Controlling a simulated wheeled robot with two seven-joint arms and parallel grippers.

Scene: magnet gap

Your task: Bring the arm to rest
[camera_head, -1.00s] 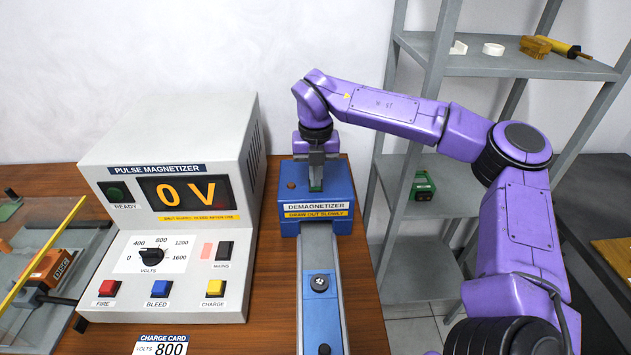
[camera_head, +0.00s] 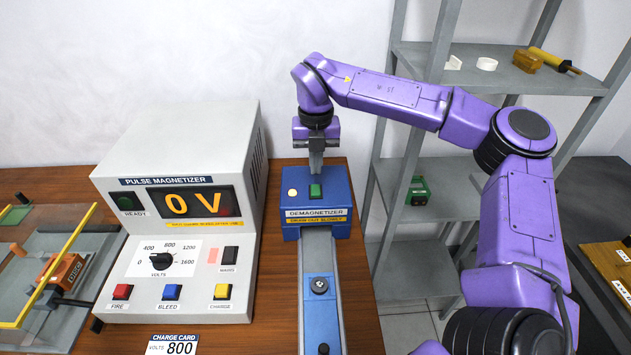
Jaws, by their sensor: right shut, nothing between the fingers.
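My right gripper (camera_head: 316,172) hangs pointing down above the blue demagnetizer (camera_head: 341,217). Its fingers are shut and empty, just above and behind the green button (camera_head: 315,191) on the demagnetizer's top. A small round lamp (camera_head: 292,192) beside the button is lit pale. My purple right arm reaches in from the right. My left gripper is not in view.
A grey rail with a blue carriage (camera_head: 320,309) runs forward from the demagnetizer. The pulse magnetizer (camera_head: 190,150) stands to the left, its display reading 0 V. A charge card (camera_head: 172,346) reads 800. Grey shelves (camera_head: 500,75) stand behind my arm.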

